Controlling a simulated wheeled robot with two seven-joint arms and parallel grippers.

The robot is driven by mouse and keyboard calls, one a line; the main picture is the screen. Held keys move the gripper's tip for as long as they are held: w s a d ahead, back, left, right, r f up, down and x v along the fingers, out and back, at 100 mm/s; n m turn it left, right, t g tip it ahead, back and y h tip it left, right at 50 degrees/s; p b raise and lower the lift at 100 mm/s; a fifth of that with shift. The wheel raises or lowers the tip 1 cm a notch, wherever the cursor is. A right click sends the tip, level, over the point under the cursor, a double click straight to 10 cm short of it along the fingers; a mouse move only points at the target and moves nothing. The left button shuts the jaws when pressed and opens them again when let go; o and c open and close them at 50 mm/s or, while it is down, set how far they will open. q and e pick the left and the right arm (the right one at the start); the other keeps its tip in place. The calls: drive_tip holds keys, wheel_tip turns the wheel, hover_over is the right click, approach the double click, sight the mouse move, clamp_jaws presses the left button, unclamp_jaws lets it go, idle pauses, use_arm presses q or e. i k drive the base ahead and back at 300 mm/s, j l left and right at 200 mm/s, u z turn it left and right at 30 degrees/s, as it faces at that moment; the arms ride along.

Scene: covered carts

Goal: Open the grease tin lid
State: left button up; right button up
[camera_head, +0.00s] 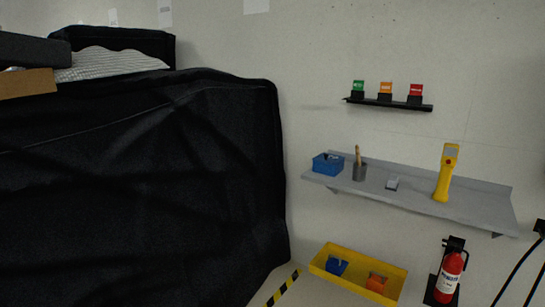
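I cannot pick out a grease tin with a lid for certain. A small grey can (359,173) stands upright on the grey wall shelf (420,199), with a tan brush-like handle (358,154) rising out of it. A small pale grey block-like thing (392,184) lies to its right on the same shelf; it is too small to tell what it is. Neither of my grippers shows in the head view.
A black-covered cart (130,190) fills the left side. The shelf also bears a blue bin (327,164) and a yellow handheld device (446,175). Below are a yellow tray (345,281) and a red fire extinguisher (449,277). A small black rack (388,103) hangs above.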

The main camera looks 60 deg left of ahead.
sight(330, 158)
drive_tip(key=u, duration=1.65)
drive_tip(key=i, duration=0.35)
